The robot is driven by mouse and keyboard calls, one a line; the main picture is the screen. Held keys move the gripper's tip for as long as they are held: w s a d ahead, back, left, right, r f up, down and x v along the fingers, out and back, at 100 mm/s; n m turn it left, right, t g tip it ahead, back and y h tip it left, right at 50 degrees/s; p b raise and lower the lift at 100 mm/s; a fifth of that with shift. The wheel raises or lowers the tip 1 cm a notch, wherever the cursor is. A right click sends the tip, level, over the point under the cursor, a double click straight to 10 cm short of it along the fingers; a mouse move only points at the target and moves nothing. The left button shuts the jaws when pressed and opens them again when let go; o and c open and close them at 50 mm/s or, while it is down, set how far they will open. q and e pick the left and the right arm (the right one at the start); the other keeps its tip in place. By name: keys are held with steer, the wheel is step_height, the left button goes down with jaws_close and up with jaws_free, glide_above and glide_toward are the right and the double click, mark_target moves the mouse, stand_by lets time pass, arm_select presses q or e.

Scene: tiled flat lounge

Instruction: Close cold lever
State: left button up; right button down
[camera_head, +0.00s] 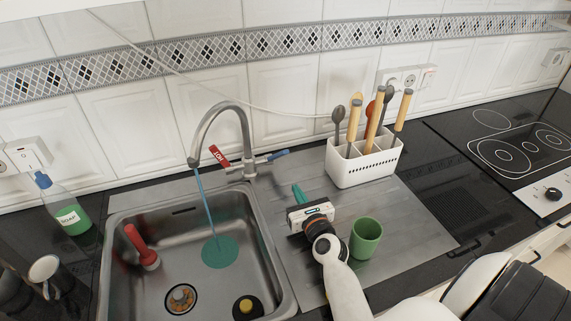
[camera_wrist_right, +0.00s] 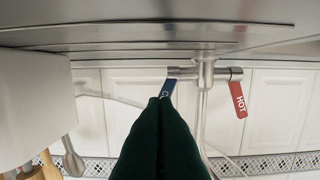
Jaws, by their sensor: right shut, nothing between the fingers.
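The steel faucet (camera_head: 224,106) stands behind the sink, and a thin blue stream of water (camera_head: 206,205) runs from its spout. The blue cold lever (camera_head: 278,155) sticks out to the right of the faucet body. The red lever marked HOT (camera_head: 218,155) is on the left side. My right gripper (camera_head: 297,188) has green fingers shut together and empty, in front of and below the blue lever. In the right wrist view, which is upside down, the fingertips (camera_wrist_right: 160,100) overlap the end of the blue lever (camera_wrist_right: 168,87); I cannot tell whether they touch. My left gripper is out of view.
A white utensil holder (camera_head: 361,171) stands right of the faucet, and a green cup (camera_head: 365,237) stands beside my right wrist. The steel sink (camera_head: 122,275) holds a red-handled plunger (camera_head: 141,246). A soap bottle (camera_head: 68,213) stands at the left; the stove (camera_head: 520,150) is at the right.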

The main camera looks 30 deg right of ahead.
mark_target(277, 156)
steer(key=x, duration=0.6)
steer(key=shift+w, duration=0.1)
steer(key=shift+w+d+r+p, duration=0.2)
steer(key=shift+w+r+p, duration=0.65)
steer(key=shift+w+r, duration=0.1)
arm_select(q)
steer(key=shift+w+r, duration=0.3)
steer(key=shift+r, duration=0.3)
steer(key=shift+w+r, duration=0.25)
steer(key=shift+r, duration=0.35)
arm_select(e)
steer(key=shift+w+d+r, duration=0.15)
steer(key=shift+w+r, duration=0.2)
steer(key=shift+w, duration=0.25)
